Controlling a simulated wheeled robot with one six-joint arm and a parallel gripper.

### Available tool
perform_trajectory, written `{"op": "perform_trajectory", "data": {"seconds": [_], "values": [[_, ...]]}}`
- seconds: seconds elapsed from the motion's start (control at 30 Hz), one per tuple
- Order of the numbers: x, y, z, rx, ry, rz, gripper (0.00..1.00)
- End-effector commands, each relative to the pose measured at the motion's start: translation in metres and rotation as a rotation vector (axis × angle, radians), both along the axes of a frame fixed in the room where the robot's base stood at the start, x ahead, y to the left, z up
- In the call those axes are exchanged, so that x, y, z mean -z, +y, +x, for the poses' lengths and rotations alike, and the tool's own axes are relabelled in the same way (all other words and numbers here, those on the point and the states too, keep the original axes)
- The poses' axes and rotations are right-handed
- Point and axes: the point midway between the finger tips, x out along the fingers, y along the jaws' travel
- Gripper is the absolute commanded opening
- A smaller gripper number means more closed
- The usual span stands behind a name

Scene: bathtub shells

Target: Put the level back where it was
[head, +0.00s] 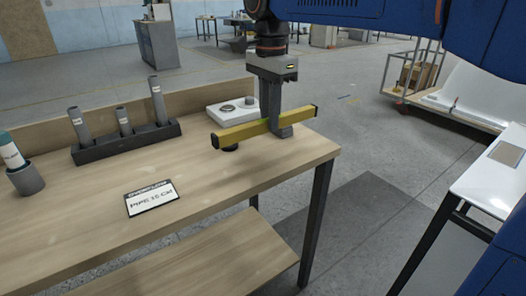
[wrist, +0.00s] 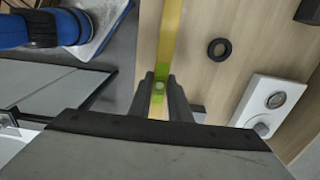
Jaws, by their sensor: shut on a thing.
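The level is a yellow bar with black end caps (head: 240,134). My gripper (head: 281,128) is shut on it near its right part and holds it over the right end of the wooden table (head: 235,196). In the wrist view the level (wrist: 171,30) runs up between the fingers (wrist: 159,90), with a green vial at the grip. I cannot tell exactly how far it is above the table top. A small black ring (wrist: 219,49) lies on the table, and the level partly covers it in the head view.
A white device with a round disc (head: 228,110) stands at the table's back. A dark rack (head: 127,141) holds several grey pipes. A cup with a teal-topped bottle (head: 26,180) stands at left. A sign (head: 151,198) lies in front. A white bench (head: 490,180) is at right.

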Motion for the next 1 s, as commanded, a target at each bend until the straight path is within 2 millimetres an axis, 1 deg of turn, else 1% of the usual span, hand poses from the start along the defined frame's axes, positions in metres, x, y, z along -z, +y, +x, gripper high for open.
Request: {"op": "perform_trajectory", "data": {"seconds": [0.07,0.3,0.4,0.57,0.83,0.9,1.0], "values": [[0.007,0.000,0.000,0.000,0.001,-0.001,0.00],[0.045,0.000,0.000,0.000,0.002,-0.001,0.00],[0.054,0.000,0.000,0.000,0.001,-0.001,0.00],[0.063,0.000,0.000,0.000,0.001,-0.001,0.00],[0.096,0.000,0.000,0.000,0.002,-0.001,0.00],[0.099,0.000,0.000,0.000,0.000,0.000,0.00],[0.099,0.000,0.000,0.000,-0.001,0.001,0.00]]}}
